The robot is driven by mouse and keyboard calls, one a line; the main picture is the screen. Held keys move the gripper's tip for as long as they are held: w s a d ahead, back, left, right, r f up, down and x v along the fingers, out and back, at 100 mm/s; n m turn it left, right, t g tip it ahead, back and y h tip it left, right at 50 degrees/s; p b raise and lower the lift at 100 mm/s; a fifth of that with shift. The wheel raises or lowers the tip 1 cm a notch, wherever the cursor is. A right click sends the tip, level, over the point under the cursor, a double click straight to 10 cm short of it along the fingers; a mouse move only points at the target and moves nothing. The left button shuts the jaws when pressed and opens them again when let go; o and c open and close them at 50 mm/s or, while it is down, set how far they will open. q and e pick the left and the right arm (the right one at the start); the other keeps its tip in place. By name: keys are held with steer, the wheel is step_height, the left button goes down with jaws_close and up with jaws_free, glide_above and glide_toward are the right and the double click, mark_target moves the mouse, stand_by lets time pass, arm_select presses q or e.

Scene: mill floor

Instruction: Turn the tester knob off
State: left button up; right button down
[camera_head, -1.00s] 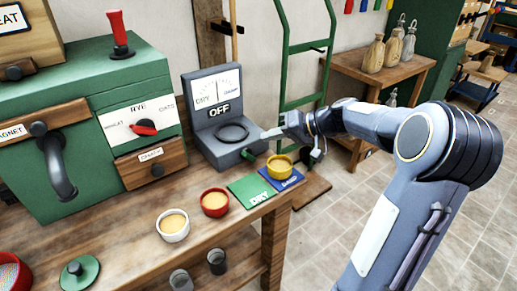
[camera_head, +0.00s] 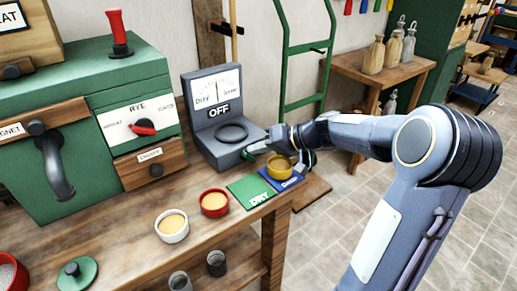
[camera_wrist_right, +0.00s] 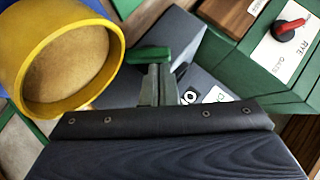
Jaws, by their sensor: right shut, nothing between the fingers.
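The grey tester (camera_head: 213,125) stands on the wooden bench. It has a DRY/DAMP dial, an OFF label and a round dark ring on its base. Its green knob (camera_head: 247,155) is at the base's lower right front. My right gripper (camera_head: 256,149) is at the knob, shut and empty. In the right wrist view the shut fingers (camera_wrist_right: 159,82) point at the green knob (camera_wrist_right: 148,54), their tips at or very near it; I cannot tell whether they touch. The tester body (camera_wrist_right: 180,45) lies behind. My left gripper is not in view.
A yellow cup (camera_head: 279,168) stands on the blue DAMP mat (camera_head: 290,184), close beside my right gripper. The green DRY mat (camera_head: 251,191), a red bowl (camera_head: 214,203) and a white bowl (camera_head: 172,226) are nearer. A green mill (camera_head: 60,135) stands left of the tester.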

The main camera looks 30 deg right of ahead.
mark_target(244, 154)
steer(key=shift+a+n+h+b, duration=0.25)
steer(key=shift+n+h+b, duration=0.05)
steer(key=shift+h, duration=0.3)
steer(key=shift+a+r+n+h, duration=0.2)
steer(key=shift+a+n+h, duration=0.05)
steer(key=shift+n+h, duration=0.15)
steer(key=shift+a+r+n+h, duration=0.15)
steer(key=shift+a+n+h, duration=0.2)
steer(key=shift+h, duration=0.25)
steer(key=shift+s+a+n+h+p, duration=0.1)
steer(key=shift+a+n+h+p, duration=0.35)
steer(key=shift+h+p, duration=0.35)
steer(key=shift+a+f+h, duration=0.1)
steer(key=shift+f+h, duration=0.1)
steer(key=shift+h, duration=0.1)
steer(key=shift+a+b, duration=0.25)
steer(key=shift+b, duration=0.15)
steer(key=shift+f, duration=0.1)
